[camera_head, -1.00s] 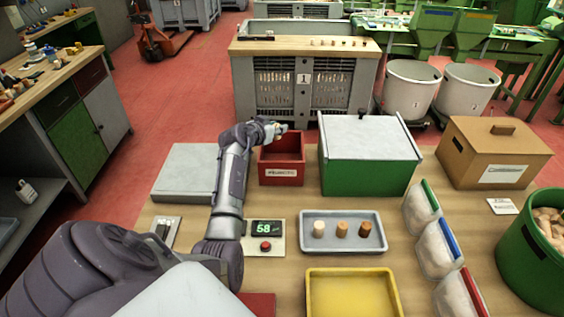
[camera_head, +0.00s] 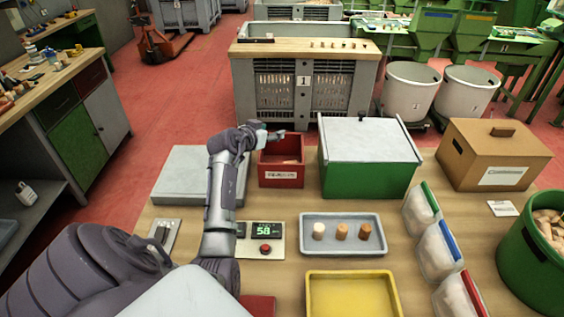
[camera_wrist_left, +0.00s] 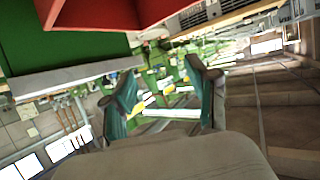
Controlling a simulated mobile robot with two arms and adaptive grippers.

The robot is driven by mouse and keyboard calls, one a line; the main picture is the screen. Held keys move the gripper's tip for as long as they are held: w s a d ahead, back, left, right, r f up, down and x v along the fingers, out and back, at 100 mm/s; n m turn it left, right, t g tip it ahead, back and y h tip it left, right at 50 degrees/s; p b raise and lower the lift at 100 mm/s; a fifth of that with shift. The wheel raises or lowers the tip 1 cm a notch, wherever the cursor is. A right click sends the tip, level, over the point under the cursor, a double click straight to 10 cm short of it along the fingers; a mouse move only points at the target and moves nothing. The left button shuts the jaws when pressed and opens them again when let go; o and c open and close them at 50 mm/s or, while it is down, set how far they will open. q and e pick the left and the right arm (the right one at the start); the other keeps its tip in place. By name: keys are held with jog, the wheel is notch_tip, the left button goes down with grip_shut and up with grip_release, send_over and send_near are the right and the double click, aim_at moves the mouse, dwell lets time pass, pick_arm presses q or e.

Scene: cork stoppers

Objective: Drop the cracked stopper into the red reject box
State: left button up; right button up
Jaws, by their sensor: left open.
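The red reject box (camera_head: 281,179) stands open-topped at the back of the bench, with a white label on its front. A small tan piece, which looks like a stopper (camera_head: 290,162), shows inside it; I cannot make out a crack. My left gripper (camera_head: 276,135) is open and empty above the box's back left rim. In the left wrist view its two green-padded fingers (camera_wrist_left: 163,88) are spread apart with nothing between them, and the red box (camera_wrist_left: 95,14) is at the top. My right gripper is out of view.
A green box with a grey lid (camera_head: 369,180) stands just right of the red box, and a grey plate (camera_head: 185,172) lies to its left.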

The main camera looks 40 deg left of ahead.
pick_arm(q)
jog(key=v, duration=0.8)
